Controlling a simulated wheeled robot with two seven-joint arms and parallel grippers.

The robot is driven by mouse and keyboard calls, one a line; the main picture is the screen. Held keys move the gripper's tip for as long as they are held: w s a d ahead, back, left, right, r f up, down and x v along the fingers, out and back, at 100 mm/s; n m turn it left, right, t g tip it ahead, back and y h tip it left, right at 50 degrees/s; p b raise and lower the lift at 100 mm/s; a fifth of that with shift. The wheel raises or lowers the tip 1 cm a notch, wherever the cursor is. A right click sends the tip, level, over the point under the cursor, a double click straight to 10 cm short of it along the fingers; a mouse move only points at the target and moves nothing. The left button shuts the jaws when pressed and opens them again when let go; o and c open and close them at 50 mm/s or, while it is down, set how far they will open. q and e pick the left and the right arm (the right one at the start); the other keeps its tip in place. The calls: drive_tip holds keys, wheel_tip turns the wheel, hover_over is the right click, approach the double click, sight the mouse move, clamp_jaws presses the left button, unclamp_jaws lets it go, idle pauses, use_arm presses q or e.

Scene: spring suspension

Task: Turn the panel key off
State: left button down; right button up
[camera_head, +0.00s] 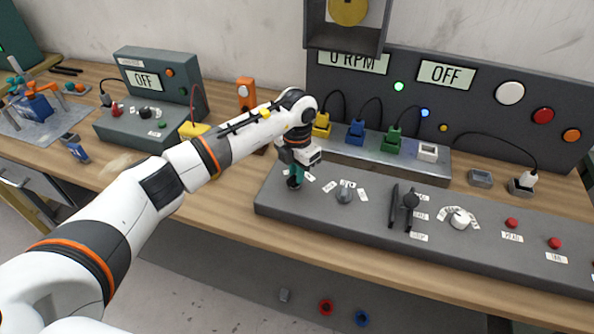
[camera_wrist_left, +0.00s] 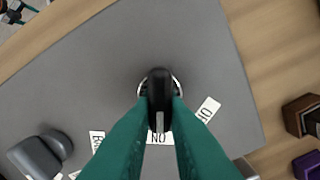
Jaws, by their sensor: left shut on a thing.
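The key (camera_wrist_left: 160,88) is a black knob in a round silver collar near the left end of the grey sloped control panel (camera_head: 330,222). My left gripper (camera_head: 295,183) reaches down to it, and its teal fingers also show in the left wrist view (camera_wrist_left: 160,105), shut on the key from both sides. The key's white mark points toward the ON label (camera_wrist_left: 159,138). The OFF label (camera_wrist_left: 208,109) lies to the right of it in that view. In the head view the gripper hides most of the key. My right gripper is not in view.
To the right on the panel are a grey knob (camera_head: 345,193), a black lever (camera_head: 408,200), a white dial (camera_head: 460,219) and red buttons (camera_head: 512,223). Behind stands an upright board with displays (camera_head: 446,75) reading 0 RPM and OFF. Coloured plugs (camera_head: 356,132) sit between.

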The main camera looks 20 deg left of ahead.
use_arm(q)
drive_tip(key=n, duration=0.3)
drive_tip(key=n+b, duration=0.1)
drive_tip(key=n, duration=0.1)
drive_tip(key=shift+w+a, duration=0.1)
drive_tip(key=shift+a, duration=0.15)
drive_tip(key=n, duration=0.3)
drive_tip(key=shift+a+n+b, duration=0.15)
drive_tip(key=shift+n+b, duration=0.15)
drive_tip(key=shift+n, duration=1.4)
drive_tip(key=shift+a, duration=0.1)
drive_tip(key=c, duration=1.4)
unclamp_jaws()
